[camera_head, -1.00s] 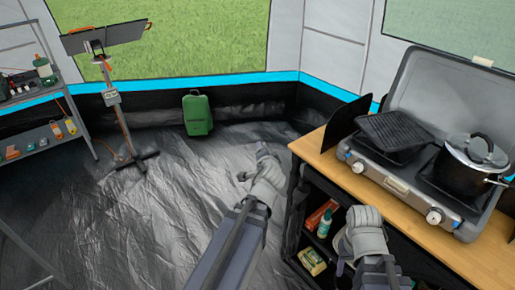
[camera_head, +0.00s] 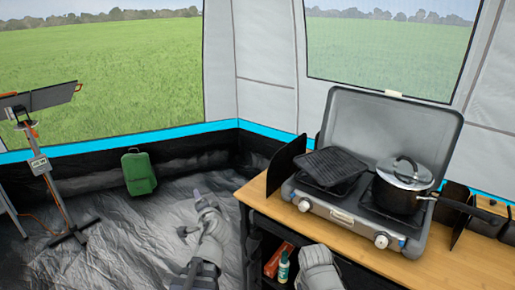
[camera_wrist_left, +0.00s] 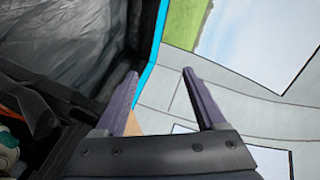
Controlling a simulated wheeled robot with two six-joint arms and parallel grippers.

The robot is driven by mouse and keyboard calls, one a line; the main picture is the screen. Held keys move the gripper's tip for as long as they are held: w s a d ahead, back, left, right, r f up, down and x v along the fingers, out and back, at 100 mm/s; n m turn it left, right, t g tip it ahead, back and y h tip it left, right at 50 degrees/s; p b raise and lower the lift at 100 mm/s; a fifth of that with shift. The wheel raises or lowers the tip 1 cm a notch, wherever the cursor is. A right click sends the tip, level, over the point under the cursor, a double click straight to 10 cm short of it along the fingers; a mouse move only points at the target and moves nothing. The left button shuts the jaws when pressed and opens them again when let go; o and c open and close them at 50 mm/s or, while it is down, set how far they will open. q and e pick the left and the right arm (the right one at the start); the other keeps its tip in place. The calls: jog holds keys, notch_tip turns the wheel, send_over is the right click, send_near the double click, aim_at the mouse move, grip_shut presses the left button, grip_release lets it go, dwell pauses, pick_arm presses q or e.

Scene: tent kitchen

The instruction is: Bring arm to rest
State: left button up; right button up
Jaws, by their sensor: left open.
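My left gripper (camera_head: 190,212) shows in the head view over the dark floor, left of the wooden counter (camera_head: 255,188). Its two fingers are apart. In the left wrist view the left gripper (camera_wrist_left: 158,73) is open with nothing between its fingers. My right arm shows at the bottom of the head view, in front of the counter. Its fingers cannot be made out there.
A camping stove (camera_head: 350,215) with a grill plate (camera_head: 332,165) and a lidded pot (camera_head: 402,185) stands on the counter. Bottles sit on a shelf below. A green case (camera_head: 138,173) and a stand (camera_head: 55,190) are at left. Floor between is clear.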

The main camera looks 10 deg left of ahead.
pick_arm(q)
jog(key=s+d+f+n+g+h+p, duration=0.2)
jog(key=s+d+g, duration=0.4)
jog(key=s+d, duration=0.4)
jog(key=s+d+f+n+g+h+p, duration=0.2)
jog(key=s+d+g+p, duration=0.4)
jog(key=s+d, duration=0.5)
jog(key=d+f+h+p, duration=0.1)
jog(key=d+h, duration=0.1)
jog(key=d, duration=0.3)
jog(key=shift+d+f+h+p, duration=0.15)
jog(key=shift+f+h+p, duration=0.15)
jog(key=shift+h, duration=0.1)
pick_arm(e)
notch_tip(320, 180, up, 10)
pick_arm(q)
jog(key=shift+w+r, duration=0.1)
